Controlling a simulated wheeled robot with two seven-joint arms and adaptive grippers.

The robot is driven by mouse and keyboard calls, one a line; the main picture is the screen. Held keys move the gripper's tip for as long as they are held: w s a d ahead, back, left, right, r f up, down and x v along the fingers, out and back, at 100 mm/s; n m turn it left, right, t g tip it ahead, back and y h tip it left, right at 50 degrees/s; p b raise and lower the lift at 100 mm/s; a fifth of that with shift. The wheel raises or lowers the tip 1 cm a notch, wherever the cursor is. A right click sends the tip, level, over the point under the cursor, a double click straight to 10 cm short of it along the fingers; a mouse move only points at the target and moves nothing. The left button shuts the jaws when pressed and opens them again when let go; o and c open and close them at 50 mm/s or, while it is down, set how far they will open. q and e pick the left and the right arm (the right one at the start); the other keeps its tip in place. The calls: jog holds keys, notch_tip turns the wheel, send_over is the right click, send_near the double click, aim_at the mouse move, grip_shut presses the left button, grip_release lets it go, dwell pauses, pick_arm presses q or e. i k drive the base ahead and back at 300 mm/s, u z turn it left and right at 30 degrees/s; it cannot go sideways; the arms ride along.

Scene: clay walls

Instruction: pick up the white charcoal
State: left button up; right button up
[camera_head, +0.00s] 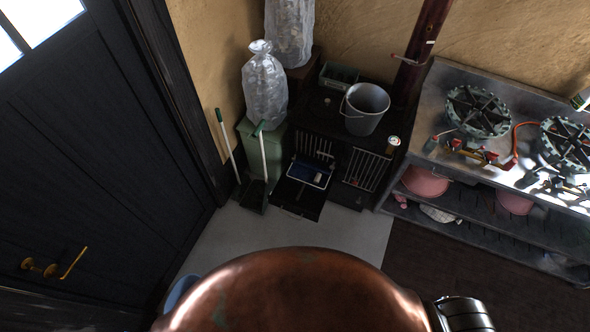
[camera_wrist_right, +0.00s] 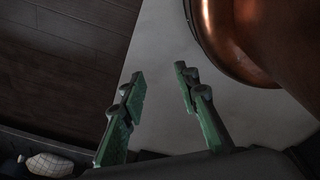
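I cannot clearly make out the white charcoal. A blue-edged tray (camera_head: 296,170) at the open front of the black stove holds a small pale piece (camera_head: 318,177), too small to identify. A whitish lump (camera_head: 437,213) lies on the low shelf under the right counter; a whitish patterned thing (camera_wrist_right: 48,164) also shows at the lower left of the wrist view. My right gripper (camera_wrist_right: 160,75) has green fingers spread apart with nothing between them, above pale floor. It is away from these things. My left gripper is in neither view.
The black stove (camera_head: 335,139) carries a grey bucket (camera_head: 365,108). A green bin (camera_head: 262,150) with a filled clear bag (camera_head: 264,85) stands left of it. A metal counter (camera_head: 450,80) with burners is at right. Pale floor (camera_head: 345,232) before the stove is clear.

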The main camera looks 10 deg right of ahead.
aim_at(318, 176)
jog(key=u, duration=0.1)
jog(key=i, duration=1.4)
jog(key=z, duration=0.7)
